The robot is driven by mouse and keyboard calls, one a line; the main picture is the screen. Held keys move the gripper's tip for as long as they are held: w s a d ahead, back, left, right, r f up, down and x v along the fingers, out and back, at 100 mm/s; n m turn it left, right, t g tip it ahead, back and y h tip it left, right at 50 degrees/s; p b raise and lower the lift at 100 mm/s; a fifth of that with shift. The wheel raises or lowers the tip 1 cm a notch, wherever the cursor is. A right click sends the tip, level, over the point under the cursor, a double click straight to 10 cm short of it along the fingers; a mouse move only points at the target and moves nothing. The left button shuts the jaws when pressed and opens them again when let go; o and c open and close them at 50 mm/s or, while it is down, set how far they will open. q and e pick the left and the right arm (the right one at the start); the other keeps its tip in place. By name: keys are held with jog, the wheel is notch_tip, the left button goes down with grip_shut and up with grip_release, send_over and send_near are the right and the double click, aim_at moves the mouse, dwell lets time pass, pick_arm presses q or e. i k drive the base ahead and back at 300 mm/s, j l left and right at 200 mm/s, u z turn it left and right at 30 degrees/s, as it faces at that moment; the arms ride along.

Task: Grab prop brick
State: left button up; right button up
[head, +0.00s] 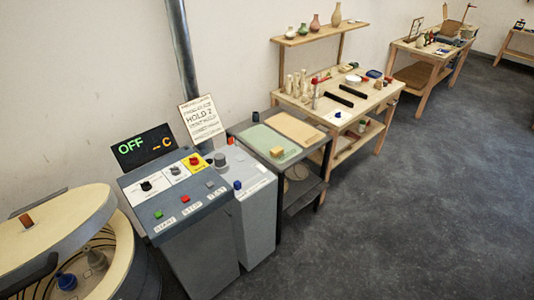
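A small tan block (277,151), which looks like the brick, sits on a green mat (258,138) on the dark side table (238,128). It stands near the mat's front right part, and nothing touches it from above. A reddish-brown block (27,221) also shows on the pale round lid of the kiln (62,230) at the left. Neither of my grippers can be made out in the head view.
The kiln lid is tilted open over several vessels. A grey control cabinet (175,195) with buttons and an "OFF -C" display (143,147) stands beside a narrower grey unit (255,205). A wooden workbench (345,95) stands beyond the side table. The floor (420,210) at right is clear.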

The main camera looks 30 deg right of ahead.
aim_at(277, 151)
jog(key=i+l, duration=0.15)
jog(key=l, duration=0.25)
jog(key=i+l+z, duration=0.15)
jog(key=l, duration=0.25)
jog(key=i+l, duration=0.2)
jog(key=l, duration=0.2)
jog(key=i+l+z, duration=0.15)
jog(key=l, duration=0.25)
jog(key=i+l, duration=0.25)
jog(key=l+z, duration=0.05)
jog(key=l, duration=0.05)
